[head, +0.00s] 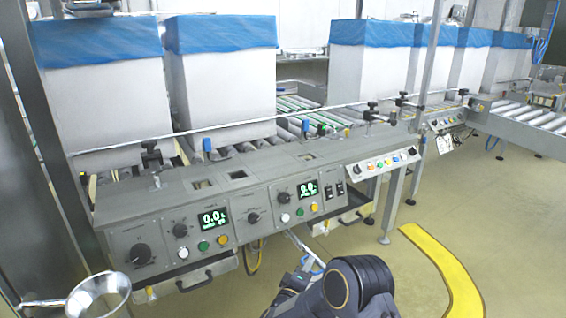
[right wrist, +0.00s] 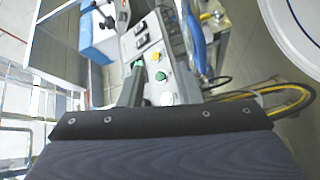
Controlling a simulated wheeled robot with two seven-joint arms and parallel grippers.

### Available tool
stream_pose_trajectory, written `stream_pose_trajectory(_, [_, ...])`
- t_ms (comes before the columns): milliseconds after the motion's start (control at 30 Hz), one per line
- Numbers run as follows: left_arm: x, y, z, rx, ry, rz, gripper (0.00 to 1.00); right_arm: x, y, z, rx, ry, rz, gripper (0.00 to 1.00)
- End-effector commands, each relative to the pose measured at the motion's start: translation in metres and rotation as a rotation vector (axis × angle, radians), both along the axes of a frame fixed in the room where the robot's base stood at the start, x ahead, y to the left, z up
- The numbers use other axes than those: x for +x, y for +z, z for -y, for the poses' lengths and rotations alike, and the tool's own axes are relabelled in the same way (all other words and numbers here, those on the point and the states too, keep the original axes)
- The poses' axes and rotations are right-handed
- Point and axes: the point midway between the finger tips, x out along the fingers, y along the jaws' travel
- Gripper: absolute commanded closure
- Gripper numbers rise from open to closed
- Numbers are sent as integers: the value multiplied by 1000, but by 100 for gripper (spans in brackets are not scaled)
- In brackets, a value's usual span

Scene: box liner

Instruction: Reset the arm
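My right arm (head: 352,287) comes up from the bottom middle of the head view, its dark joint in front of the floor. My right gripper (head: 305,256) is small and partly hidden by the arm there, below the front of the grey control panel (head: 230,200). In the right wrist view, my right gripper (right wrist: 161,75) shows two grey fingers apart, with the panel's buttons seen between them. It appears open and empty. I cannot tell its exact distance from the panel. My left arm and gripper are not in view.
White boxes with blue liners (head: 222,33) stand on roller conveyors (head: 290,130) behind the panel. A round metal piece with a handle (head: 98,296) is at the lower left. A yellow floor stripe (head: 440,262) curves at the right, with open floor around it.

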Motion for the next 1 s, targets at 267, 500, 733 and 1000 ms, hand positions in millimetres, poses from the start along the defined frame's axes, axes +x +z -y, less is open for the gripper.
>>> stream_pose_trajectory(267, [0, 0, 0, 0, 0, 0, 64, 14, 122, 47, 613, 243, -17, 69])
stream_pose_trajectory(500, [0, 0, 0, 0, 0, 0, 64, -61, 194, 80, 1052, 352, -161, 69])
stream_pose_trajectory(733, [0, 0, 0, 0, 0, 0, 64, -185, 214, 107, 1373, 285, -379, 69])
stream_pose_trajectory(1000, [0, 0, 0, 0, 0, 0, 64, -317, 188, 123, 1582, 33, -581, 69])
